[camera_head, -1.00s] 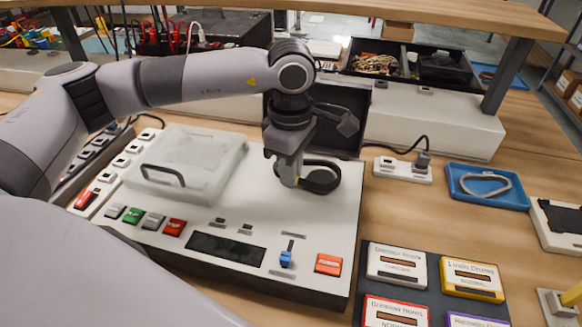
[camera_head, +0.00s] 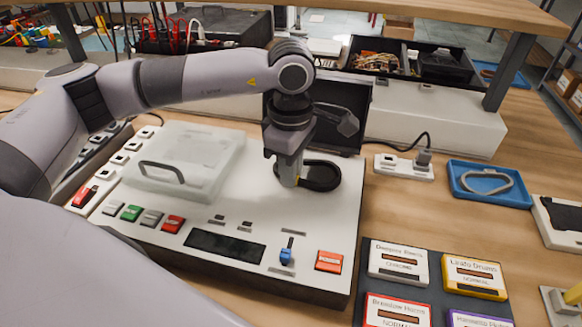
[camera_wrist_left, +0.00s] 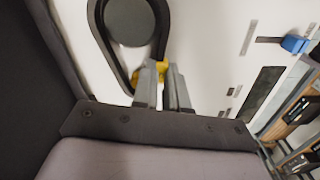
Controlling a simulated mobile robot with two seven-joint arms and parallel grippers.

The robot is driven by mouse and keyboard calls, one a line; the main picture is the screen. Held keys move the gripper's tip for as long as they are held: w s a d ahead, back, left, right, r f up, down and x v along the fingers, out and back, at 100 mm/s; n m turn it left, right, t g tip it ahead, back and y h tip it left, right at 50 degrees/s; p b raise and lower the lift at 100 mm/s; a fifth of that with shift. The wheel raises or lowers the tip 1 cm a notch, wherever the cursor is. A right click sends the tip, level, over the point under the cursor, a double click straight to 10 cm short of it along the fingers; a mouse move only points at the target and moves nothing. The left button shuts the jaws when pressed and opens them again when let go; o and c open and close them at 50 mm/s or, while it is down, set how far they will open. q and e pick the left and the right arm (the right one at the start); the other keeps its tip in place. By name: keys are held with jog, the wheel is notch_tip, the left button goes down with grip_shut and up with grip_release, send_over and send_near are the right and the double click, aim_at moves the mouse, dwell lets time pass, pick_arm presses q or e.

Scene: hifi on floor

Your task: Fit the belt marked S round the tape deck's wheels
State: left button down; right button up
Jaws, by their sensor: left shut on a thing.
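The tape deck (camera_head: 330,225) is a wide, pale unit on the bench. A black belt (camera_head: 322,188) forms a loop at its upper right, low over the deck's face. My left gripper (camera_head: 290,182) is shut on the belt at the loop's left end. In the left wrist view the black belt (camera_wrist_left: 97,32) surrounds a dark round wheel (camera_wrist_left: 129,22), and my left fingertips (camera_wrist_left: 163,76) are at the loop's narrow end, beside small yellow parts (camera_wrist_left: 162,66). How the belt seats on the wheels is unclear. No S mark is readable. My right gripper is not in view.
A clear lid (camera_head: 185,160) with a dark handle covers the deck's left side. A blue tray (camera_head: 462,188) at right holds a pale loop. Labelled cassettes (camera_head: 398,262) lie at front right. A black panel (camera_head: 335,110) stands behind the gripper. Bare bench (camera_head: 420,215) lies right of the deck.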

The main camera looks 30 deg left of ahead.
pick_arm(q)
jog(key=shift+f, duration=0.3)
dwell(0.4)
jog(key=c, duration=1.1)
grip_release()
jog(key=shift+r, duration=0.1)
notch_tip(320, 180, up, 7)
jog(key=shift+f+b, duration=0.1)
jog(key=shift+b, duration=0.35)
notch_tip(320, 180, up, 6)
jog(key=p, duration=0.4)
